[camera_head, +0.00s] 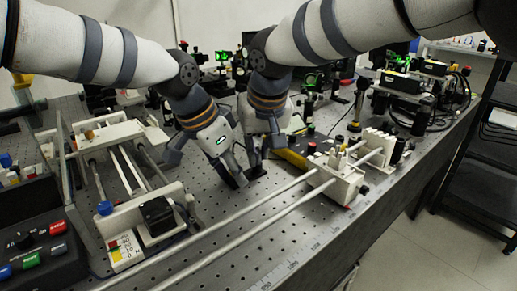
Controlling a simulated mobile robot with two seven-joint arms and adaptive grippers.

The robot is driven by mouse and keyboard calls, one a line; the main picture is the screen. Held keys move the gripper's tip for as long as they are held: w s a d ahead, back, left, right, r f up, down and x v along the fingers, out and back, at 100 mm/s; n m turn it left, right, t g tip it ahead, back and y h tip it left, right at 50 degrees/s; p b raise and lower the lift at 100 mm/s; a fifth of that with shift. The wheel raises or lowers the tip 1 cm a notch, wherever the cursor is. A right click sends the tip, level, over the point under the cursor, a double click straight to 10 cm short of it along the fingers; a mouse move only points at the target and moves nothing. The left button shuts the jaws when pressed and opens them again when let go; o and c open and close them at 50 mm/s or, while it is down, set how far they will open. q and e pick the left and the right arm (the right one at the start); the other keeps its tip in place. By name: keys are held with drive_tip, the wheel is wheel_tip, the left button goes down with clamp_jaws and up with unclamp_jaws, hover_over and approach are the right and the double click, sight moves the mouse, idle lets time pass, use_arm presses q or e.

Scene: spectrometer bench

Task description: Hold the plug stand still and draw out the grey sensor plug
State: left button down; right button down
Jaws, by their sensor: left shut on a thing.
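My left gripper (236,179) points down near the middle of the bench, low over the perforated top. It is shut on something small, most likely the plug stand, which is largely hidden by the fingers. My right gripper (257,170) is just to the right of it and slightly higher, also pointing down, with its fingertips close to my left gripper. Whether its fingers are open or shut is hidden. I cannot make out the grey sensor plug; the two grippers cover that spot.
A rail frame with a black motor (162,214) stands at left, beside a control box (35,240) with coloured buttons. Two long rods run to a white block (337,183) at right. Optics and cables crowd the back.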

drive_tip(key=shift+r, duration=1.6)
use_arm(q)
drive_tip(key=c, duration=1.1)
unclamp_jaws()
drive_tip(key=shift+r, duration=0.1)
